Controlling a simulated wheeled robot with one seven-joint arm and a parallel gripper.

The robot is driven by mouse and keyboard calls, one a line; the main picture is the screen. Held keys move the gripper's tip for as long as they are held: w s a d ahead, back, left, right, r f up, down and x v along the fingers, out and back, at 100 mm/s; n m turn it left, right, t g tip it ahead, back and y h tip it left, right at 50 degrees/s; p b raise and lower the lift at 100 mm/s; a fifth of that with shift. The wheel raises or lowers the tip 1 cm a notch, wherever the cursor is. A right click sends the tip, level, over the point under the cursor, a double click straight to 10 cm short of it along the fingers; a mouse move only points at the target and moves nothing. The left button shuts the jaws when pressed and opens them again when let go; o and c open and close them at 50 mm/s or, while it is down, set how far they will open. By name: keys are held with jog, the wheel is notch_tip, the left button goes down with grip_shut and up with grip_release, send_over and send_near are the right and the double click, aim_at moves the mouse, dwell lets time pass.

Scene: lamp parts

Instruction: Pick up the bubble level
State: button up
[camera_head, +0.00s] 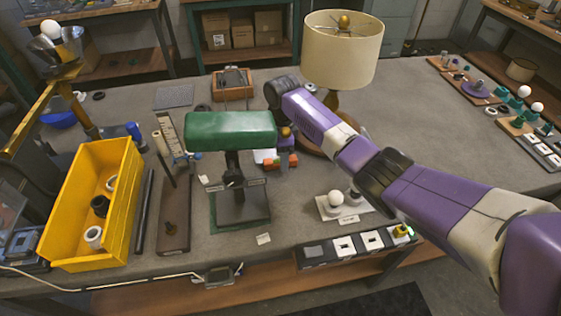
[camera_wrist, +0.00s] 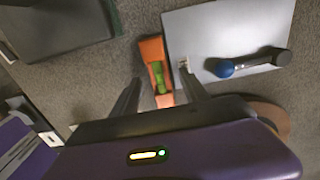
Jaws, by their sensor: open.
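The bubble level, an orange block with a green vial, lies in the wrist view (camera_wrist: 157,54). In the head view a small orange-red piece (camera_head: 281,163) shows behind the green lamp, probably the same level. My gripper (camera_wrist: 160,76) is open. Its two dark fingers stand either side of the level's near part in the wrist view, with the level's far end beyond the tips. I cannot tell how high the fingers are above the table, and no contact shows. In the head view my gripper is largely hidden by my arm and the lamp.
A grey plate (camera_wrist: 200,32) with a blue-knobbed lever (camera_wrist: 225,68) lies close right of the level. The green desk lamp (camera_head: 231,131) stands in front in the head view. A cream-shaded lamp (camera_head: 342,52) stands behind my arm. A yellow bin (camera_head: 72,190) sits left.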

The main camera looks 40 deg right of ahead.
grip_shut()
dwell(0.4)
